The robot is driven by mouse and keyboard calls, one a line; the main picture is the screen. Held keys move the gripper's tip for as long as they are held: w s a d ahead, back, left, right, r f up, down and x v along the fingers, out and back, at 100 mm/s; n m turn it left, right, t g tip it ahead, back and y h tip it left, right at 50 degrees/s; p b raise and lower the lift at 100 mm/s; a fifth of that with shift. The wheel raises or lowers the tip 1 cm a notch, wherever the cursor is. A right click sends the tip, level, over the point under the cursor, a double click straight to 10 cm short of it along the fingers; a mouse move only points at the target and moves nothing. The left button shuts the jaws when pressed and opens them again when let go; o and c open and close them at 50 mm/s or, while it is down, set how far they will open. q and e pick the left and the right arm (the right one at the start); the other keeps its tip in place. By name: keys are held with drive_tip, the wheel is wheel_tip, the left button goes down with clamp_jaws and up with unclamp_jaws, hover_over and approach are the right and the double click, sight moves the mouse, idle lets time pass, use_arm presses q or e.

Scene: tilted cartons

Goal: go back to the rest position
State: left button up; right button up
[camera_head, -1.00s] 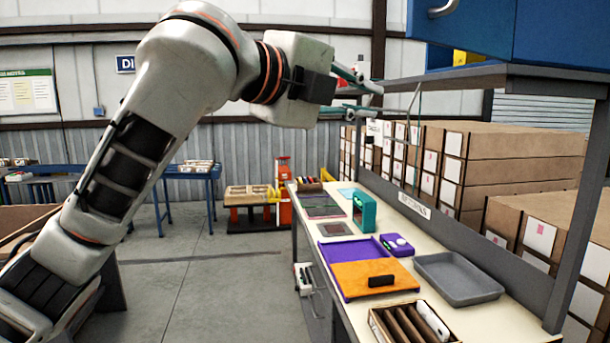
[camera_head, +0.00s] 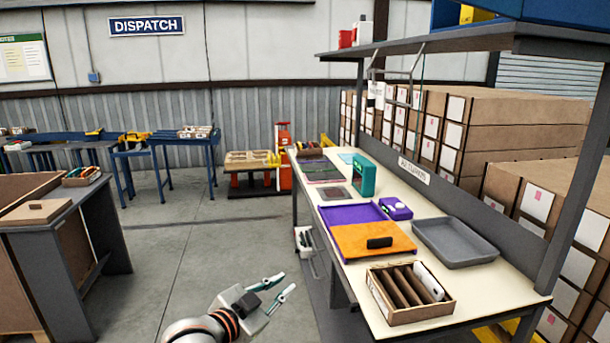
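My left gripper (camera_head: 287,282) shows at the bottom of the head view, low over the grey floor and left of the workbench (camera_head: 362,290). Its two teal-tipped fingers are apart with nothing between them, pointing to the right. Only the wrist end of the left arm shows; the rest is below the picture. My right gripper is not in view.
The workbench holds a cardboard box with dividers (camera_head: 410,305), a grey tray (camera_head: 456,243), an orange panel (camera_head: 372,242) and a teal case (camera_head: 363,176). A shelf (camera_head: 450,72) overhangs it. A dark table (camera_head: 68,235) stands left. Floor between is clear.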

use_arm(q)
drive_tip(key=s+a+f+n+y, duration=0.2)
drive_tip(key=s+a+f, duration=0.3)
drive_tip(key=f, duration=0.4)
drive_tip(key=s+a+f+n+y, duration=0.1)
drive_tip(key=s+a+f+n, duration=0.15)
drive_tip(key=s+f, duration=0.5)
drive_tip(key=s+a+f+n+g+y, duration=0.1)
drive_tip(key=s+a+f, duration=0.2)
drive_tip(key=s+f, duration=0.4)
drive_tip(key=s+a+f+n+g+y, duration=0.1)
drive_tip(key=s+a+f+n, duration=0.1)
drive_tip(key=s+a+f, duration=0.2)
drive_tip(key=s+f, duration=0.3)
drive_tip(key=s, duration=0.2)
drive_tip(key=shift+s+g, duration=0.3)
drive_tip(key=shift+s, duration=0.05)
